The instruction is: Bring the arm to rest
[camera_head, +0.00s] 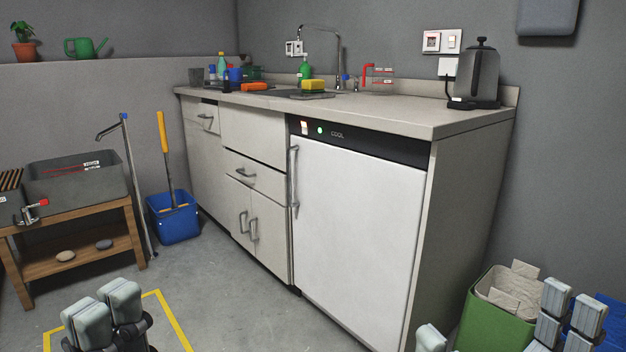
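My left gripper (104,305) is at the bottom left, over the floor by the yellow floor line. Two of its pale grey fingers show side by side, and no object shows between them. The rest of it is cut off by the frame, so its opening is unclear. My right gripper (500,322) is at the bottom right, partly out of frame, in front of the green bin. Its paired fingers stand on the right and a single fingertip shows well apart to the left, with nothing held between. Both grippers are apart from the furniture.
A white fridge (360,225) and cabinets (262,218) stand ahead under a counter (420,112) with a kettle (474,78). A wooden bench (85,262) and blue bucket (175,222) are left. A green bin (490,325) is close at right. Floor (240,310) between is clear.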

